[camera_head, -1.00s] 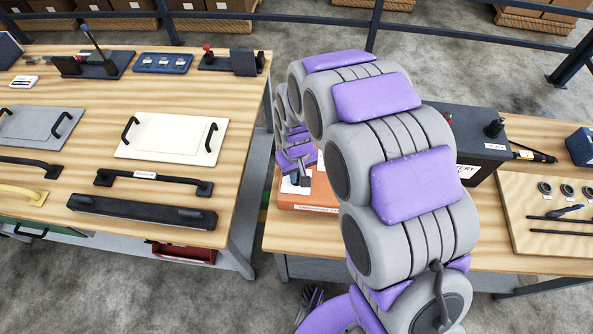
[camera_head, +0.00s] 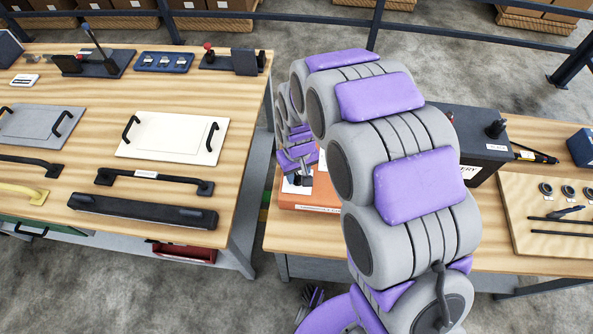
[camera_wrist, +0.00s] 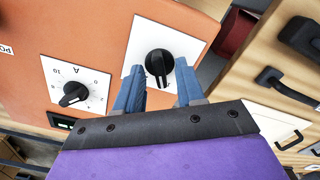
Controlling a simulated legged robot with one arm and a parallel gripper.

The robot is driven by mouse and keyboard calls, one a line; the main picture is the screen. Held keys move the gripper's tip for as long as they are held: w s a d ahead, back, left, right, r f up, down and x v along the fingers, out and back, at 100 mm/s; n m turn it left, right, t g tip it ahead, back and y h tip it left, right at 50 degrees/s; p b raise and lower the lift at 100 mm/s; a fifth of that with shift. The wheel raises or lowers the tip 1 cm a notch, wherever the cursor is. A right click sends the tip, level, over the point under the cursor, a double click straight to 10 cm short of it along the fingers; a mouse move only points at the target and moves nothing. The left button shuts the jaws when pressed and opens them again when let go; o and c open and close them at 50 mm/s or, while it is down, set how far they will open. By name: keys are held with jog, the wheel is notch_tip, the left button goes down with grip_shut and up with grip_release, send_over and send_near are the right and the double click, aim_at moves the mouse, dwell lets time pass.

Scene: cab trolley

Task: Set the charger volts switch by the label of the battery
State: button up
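The orange charger (camera_head: 318,194) lies on the right-hand table, partly hidden behind my arm. In the wrist view its orange face (camera_wrist: 40,25) carries two black knobs on white plates. The far-left knob (camera_wrist: 74,94) sits on a dial marked A with numbers. The other knob (camera_wrist: 159,64) has a white pointer line; its plate's lettering is hidden or unreadable. My gripper (camera_wrist: 159,88) is open, its blue fingers apart on either side just below this knob; contact cannot be told. The black battery (camera_head: 482,148) stands right of my arm, its label partly hidden.
The left table (camera_head: 240,130) holds panels, bar handles and switch fixtures. A gap separates the tables. A wooden board (camera_head: 520,205) with rings and rods lies right of the battery, near a blue box (camera_head: 581,147). A railing runs behind.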

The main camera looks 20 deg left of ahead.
aim_at(298, 175)
notch_tip(298, 175, up, 17)
jog(key=p, duration=0.2)
dwell(0.3)
jog(key=shift+r, duration=0.15)
jog(key=s+d+r+m+b, duration=0.1)
jog(key=s+d+r+m, duration=0.15)
jog(key=d, duration=0.85)
jog(key=s+d+r+m, duration=0.2)
jog(key=s+d, duration=0.2)
jog(key=d, duration=0.7)
jog(key=s+d+m+g, duration=0.1)
jog(key=s+d+m, duration=0.1)
jog(key=s+d, duration=0.3)
jog(key=s+d+m, duration=0.3)
jog(key=s+d, duration=0.2)
jog(key=s, duration=0.5)
jog(key=shift+d+f+g+b, duration=0.25)
jog(key=shift+f+g+b, duration=0.15)
jog(key=shift+f+b, duration=0.05)
jog(key=shift+w, duration=0.1)
